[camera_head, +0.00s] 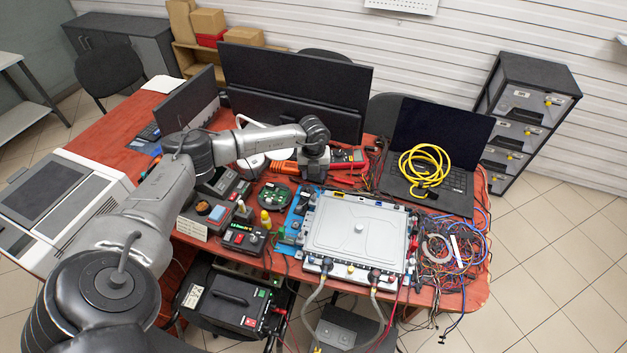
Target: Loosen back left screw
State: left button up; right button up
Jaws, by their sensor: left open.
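The grey coolant unit (356,232) with a flat lid lies on the right half of the red table. Two hoses (313,302) leave its front edge and hang down. My left gripper (313,178) points down over the unit's back left corner; it is open. Its fingers are small here, and I cannot tell whether they touch anything. The back left screw cannot be made out; it is too small or hidden by the gripper. My right gripper is not in view.
A laptop with a coiled yellow cable (425,166) stands behind right. Tangled wires (453,249) lie right of the unit. A large monitor (295,88) stands behind the gripper, with a red multimeter (348,157) nearby. Small devices crowd the left side. The table (113,117) is clearer at the far left.

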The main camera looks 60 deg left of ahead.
pick_arm(q)
jog(key=shift+r, duration=0.85)
